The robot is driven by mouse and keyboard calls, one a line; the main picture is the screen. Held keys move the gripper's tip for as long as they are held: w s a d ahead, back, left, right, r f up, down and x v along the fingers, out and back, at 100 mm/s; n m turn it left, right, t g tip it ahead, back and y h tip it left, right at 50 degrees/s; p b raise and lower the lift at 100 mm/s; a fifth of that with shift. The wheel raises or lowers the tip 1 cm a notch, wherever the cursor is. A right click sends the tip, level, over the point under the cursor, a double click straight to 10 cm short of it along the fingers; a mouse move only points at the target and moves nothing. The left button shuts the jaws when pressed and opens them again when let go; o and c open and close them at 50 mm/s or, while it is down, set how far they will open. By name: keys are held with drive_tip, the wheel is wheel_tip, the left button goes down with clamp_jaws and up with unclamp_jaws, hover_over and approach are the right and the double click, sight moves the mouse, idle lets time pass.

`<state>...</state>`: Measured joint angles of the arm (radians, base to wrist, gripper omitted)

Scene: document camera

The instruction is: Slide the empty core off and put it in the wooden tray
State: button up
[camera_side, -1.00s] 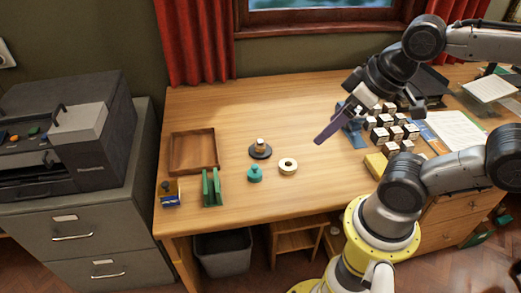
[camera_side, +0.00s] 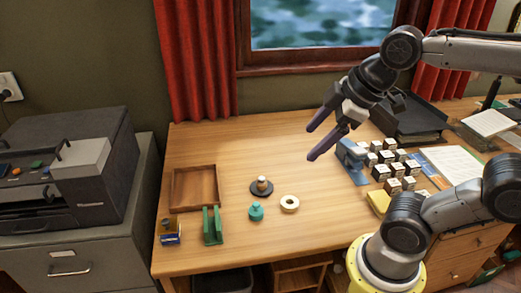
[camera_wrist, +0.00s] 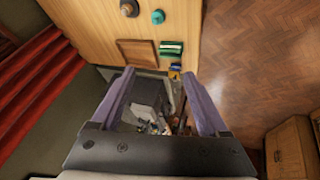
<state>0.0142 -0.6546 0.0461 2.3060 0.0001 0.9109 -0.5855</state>
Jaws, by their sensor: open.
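A black round base (camera_side: 254,190) stands on the desk with a short brown-and-white piece (camera_side: 262,183) upright at its middle. I cannot tell if that piece is the core alone or a core on a post. The shallow wooden tray (camera_side: 173,190) lies to its left and looks empty; it also shows in the wrist view (camera_wrist: 154,54). A teal knobbed piece (camera_side: 256,212) and a cream ring (camera_side: 289,204) lie in front of the base. My gripper (camera_side: 311,143) is open and empty, above the desk and to the right of the base.
A green upright holder (camera_side: 212,228) stands in front of the tray, with a small blue-and-yellow item (camera_side: 170,239) beside it. The desk between base and boxes is clear.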

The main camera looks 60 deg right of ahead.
drive_tip(key=w+d+n+g, duration=0.1)
drive_tip(key=w+d+n, duration=0.25)
drive_tip(key=w, duration=0.65)
drive_tip(key=n+g, duration=0.3)
drive_tip(key=g, duration=0.2)
hover_over(260, 178)
wheel_tip(260, 178, down, 20)
wheel_tip(260, 178, down, 13)
drive_tip(key=shift+s+f, duration=0.1)
clamp_jaws()
